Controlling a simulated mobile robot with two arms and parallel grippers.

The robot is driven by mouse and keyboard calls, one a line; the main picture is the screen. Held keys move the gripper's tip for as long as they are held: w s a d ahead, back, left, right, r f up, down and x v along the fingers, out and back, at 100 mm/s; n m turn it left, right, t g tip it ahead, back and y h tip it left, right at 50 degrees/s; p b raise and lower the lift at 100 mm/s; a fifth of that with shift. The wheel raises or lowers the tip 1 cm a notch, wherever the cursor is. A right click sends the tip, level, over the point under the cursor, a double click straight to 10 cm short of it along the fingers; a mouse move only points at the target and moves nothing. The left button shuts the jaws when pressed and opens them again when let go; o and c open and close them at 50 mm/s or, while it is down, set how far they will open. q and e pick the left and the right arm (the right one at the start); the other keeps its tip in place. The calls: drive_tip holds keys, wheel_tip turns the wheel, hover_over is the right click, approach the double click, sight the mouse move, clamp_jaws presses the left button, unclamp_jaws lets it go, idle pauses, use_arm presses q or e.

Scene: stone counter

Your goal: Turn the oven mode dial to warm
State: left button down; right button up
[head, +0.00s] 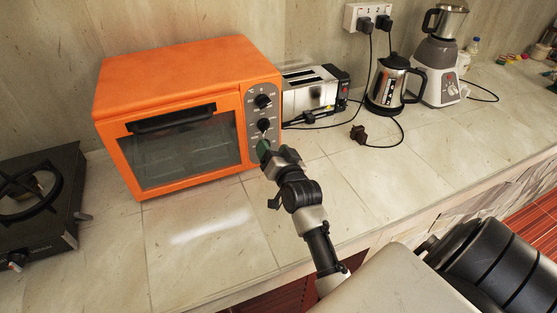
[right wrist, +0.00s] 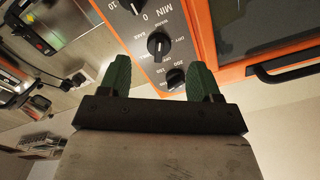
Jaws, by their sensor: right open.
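The orange oven (head: 180,110) stands on the stone counter, its dial panel on the right of its front. The mode dial (head: 263,124) is the black middle knob of the panel. In the right wrist view the mode dial (right wrist: 158,43) shows beyond the gap between the fingers, among small mode labels; its exact setting is too small to tell. My right gripper (head: 264,150) is open and empty in front of the lower panel, covering the bottom dial in the head view. Its green fingers (right wrist: 160,75) appear apart from the mode dial. My left gripper is not in view.
The temperature dial (head: 263,101) is above the mode dial, and the timer dial (right wrist: 134,5) is below it. A toaster (head: 309,90) stands close on the right, then a kettle (head: 391,85) and blender (head: 437,70). A stove (head: 40,215) is at left. The front counter is clear.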

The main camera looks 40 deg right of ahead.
drive_tip(key=v, duration=0.3)
drive_tip(key=shift+s+a, duration=0.1)
drive_tip(key=shift+s, duration=0.25)
